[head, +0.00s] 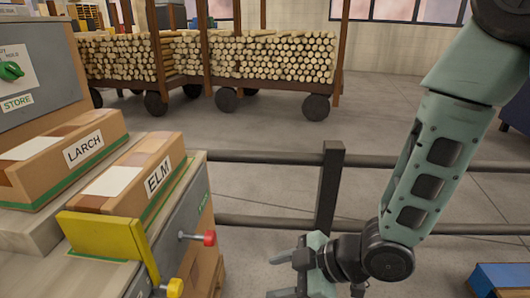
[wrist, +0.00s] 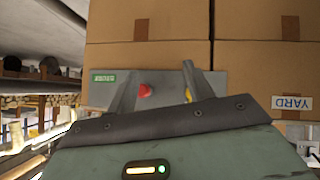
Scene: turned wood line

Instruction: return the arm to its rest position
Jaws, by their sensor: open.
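My arm (head: 426,165) is pale green and hangs down the right side of the head view, bent at a dark joint near the bottom. My gripper (head: 290,258) points left, low in front of the dark railing. It is open with nothing between its fingers. In the wrist view the two grey fingers of my gripper (wrist: 160,80) stand apart, with a grey panel (wrist: 209,84) beyond them. A red knob (wrist: 145,90) and a yellow part show on or before that panel.
At left, cartons marked LARCH (head: 85,150) and ELM (head: 159,176) lie on a bench with a yellow stop (head: 92,233) and a red-tipped lever (head: 209,238). A railing (head: 329,190) crosses behind my gripper. Log carts (head: 270,58) stand beyond. Large cartons (wrist: 150,45) fill the wrist view's top.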

